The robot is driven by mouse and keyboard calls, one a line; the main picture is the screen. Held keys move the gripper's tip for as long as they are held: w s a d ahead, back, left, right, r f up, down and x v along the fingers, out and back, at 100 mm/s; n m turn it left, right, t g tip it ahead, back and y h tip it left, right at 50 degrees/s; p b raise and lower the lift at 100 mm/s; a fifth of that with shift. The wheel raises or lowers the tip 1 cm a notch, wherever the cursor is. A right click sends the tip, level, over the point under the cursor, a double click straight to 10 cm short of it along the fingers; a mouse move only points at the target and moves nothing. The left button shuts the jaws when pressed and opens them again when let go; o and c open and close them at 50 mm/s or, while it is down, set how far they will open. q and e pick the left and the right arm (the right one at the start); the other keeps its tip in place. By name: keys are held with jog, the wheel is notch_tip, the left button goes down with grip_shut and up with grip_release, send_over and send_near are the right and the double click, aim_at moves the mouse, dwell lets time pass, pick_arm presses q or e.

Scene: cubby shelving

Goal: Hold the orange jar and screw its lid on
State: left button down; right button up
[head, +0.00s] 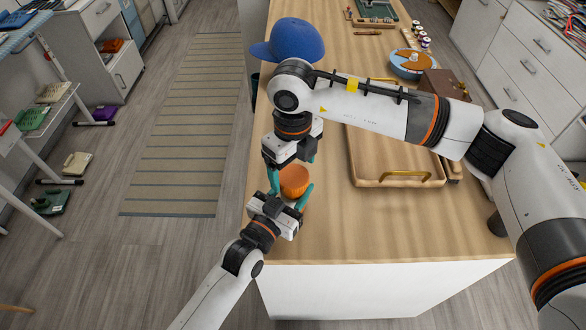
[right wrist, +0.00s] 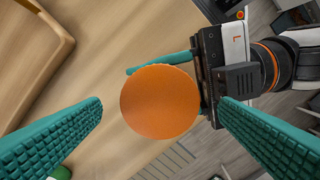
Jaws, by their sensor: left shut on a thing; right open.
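The orange jar (head: 294,184) is at the table's near left edge, between the teal fingers of my left gripper (head: 289,190), which is shut on it from the near side. In the right wrist view the jar's top shows as a plain round orange disc (right wrist: 160,102); I cannot tell whether this face is the lid. My right gripper (head: 292,162) is above the jar, pointing down. In its wrist view its fingers (right wrist: 162,108) are open on both sides of the disc, with gaps. No separate lid shows clearly. The jar's lower part is hidden.
A wooden tray (head: 400,182) with brass handles lies right of the jar. A blue cap (head: 290,40) sits farther back at the table's left edge. A blue round container (head: 412,63) and a brown box (head: 440,82) stand at the back right. The front tabletop is clear.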

notch_tip(320, 180, up, 10)
dwell(0.3)
pick_arm(q)
jog(key=c, duration=0.6)
grip_release()
jog(key=b+v, duration=0.2)
jog(key=v, duration=0.9)
jog(key=shift+f, duration=0.15)
jog(key=shift+s+a, duration=0.3)
jog(key=shift+s, duration=0.15)
pick_arm(e)
jog(key=shift+f, duration=0.95)
